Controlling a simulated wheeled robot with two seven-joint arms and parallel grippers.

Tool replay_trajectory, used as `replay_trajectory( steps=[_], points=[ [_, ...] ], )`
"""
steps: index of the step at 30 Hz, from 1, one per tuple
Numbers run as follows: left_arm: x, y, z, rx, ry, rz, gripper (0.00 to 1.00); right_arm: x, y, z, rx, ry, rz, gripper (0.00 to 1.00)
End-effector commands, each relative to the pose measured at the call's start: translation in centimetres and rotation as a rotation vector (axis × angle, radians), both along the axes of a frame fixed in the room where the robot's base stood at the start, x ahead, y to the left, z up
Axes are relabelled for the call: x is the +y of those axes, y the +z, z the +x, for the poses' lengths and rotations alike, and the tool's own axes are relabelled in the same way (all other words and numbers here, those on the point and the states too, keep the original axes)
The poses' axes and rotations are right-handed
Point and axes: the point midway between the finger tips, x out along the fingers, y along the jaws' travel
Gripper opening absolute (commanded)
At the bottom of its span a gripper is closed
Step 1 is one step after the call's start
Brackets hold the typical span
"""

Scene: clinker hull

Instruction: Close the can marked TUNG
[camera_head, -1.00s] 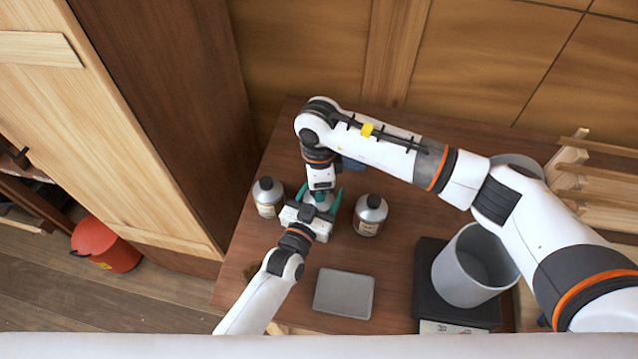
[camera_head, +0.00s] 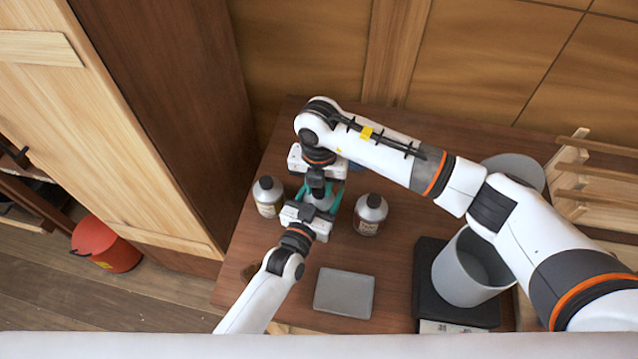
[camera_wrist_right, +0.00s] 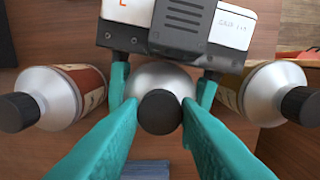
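A silver can with a black cap (camera_wrist_right: 160,112) stands upright between my grippers. Its body (camera_wrist_right: 160,78) shows in the right wrist view, and its label is hidden, so I cannot read TUNG. My left gripper (camera_head: 320,196) has its teal fingers shut on the can's body from the near side. My right gripper (camera_wrist_right: 160,106) points down from above, its teal fingertips against both sides of the cap; it looks shut on it. Whether the cap is fully seated cannot be told. In the head view my right wrist covers most of the can.
Similar capped cans stand close by at left (camera_head: 268,197) and right (camera_head: 370,214). A grey flat block (camera_head: 344,293) lies in front on the brown table. A grey pot (camera_head: 458,270) stands on a black scale (camera_head: 425,290). A wooden rack (camera_head: 580,190) is at right.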

Motion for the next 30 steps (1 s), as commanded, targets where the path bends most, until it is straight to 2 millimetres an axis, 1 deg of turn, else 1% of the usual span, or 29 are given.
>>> replay_trajectory(
  steps=[1,4,12,16,20,27,30],
  points=[
    [0.0,0.0,0.0,-0.001,-0.001,0.000,0.00,0.0,0.0,0.1,-0.002,0.000,0.000,0.37],
    [0.0,0.0,0.0,-0.001,0.000,0.000,0.00,0.0,0.0,0.1,-0.002,0.001,0.000,0.53],
    [0.0,0.0,0.0,0.000,0.000,0.000,0.00,0.0,0.1,0.0,-0.001,0.003,0.000,0.54],
    [0.0,0.0,0.0,0.000,0.000,0.000,0.00,0.0,0.9,0.1,-0.004,0.004,0.002,0.54],
    [0.0,0.0,0.0,0.000,0.000,0.000,0.00,0.1,3.0,0.1,-0.005,0.005,0.003,0.54],
    [0.0,0.0,0.0,0.000,0.000,0.000,0.00,0.0,8.2,0.2,-0.006,0.003,0.002,0.54],
    [0.0,0.0,0.0,0.000,0.000,0.000,0.00,0.0,9.9,0.1,-0.005,0.004,0.001,0.54]
  ],
)
